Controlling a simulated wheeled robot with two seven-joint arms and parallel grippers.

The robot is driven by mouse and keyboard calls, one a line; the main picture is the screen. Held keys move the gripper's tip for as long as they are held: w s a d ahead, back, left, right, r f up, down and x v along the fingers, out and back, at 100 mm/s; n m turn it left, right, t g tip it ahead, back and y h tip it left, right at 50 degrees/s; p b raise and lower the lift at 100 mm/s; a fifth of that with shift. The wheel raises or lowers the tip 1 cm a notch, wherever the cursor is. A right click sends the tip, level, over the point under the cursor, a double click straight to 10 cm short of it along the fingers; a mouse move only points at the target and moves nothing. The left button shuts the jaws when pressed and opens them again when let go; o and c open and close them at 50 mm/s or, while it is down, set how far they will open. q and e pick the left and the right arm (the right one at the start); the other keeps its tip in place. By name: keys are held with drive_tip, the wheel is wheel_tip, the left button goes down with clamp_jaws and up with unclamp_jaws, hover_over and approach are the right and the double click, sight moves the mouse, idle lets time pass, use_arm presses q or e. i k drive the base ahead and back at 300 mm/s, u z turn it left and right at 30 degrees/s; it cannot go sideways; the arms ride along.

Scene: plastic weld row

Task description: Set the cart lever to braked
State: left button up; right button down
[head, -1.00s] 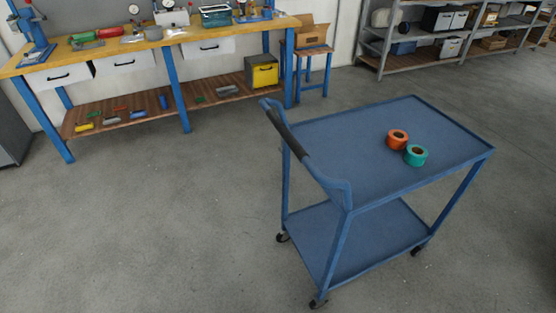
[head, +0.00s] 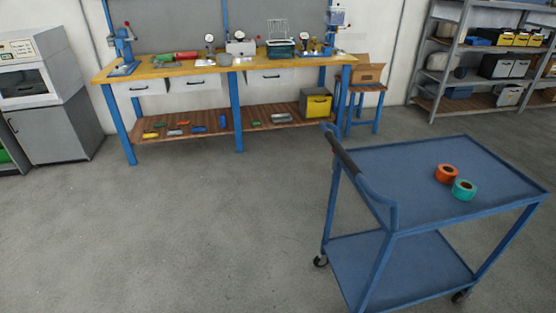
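A blue two-shelf cart (head: 400,165) stands at the right of the head view, on dark casters. Its push handle with a black grip (head: 344,156) is at the cart's left end. A caster (head: 320,261) shows below the handle side. I cannot make out a brake lever or its setting. An orange tape roll (head: 446,174) and a teal tape roll (head: 464,189) lie on the top shelf. Neither of my grippers is in view.
A workbench (head: 165,71) with tools stands along the back wall. Shelving (head: 440,90) stands at the back right, a grey cabinet (head: 60,130) at the left. The floor (head: 200,230) left of the cart is clear.

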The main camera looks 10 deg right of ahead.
sight(331, 170)
drive_tip(key=u, duration=0.2)
drive_tip(key=i, duration=2.7)
drive_tip(key=z, duration=1.3)
drive_tip(key=k, duration=0.7)
drive_tip(key=z, duration=0.7)
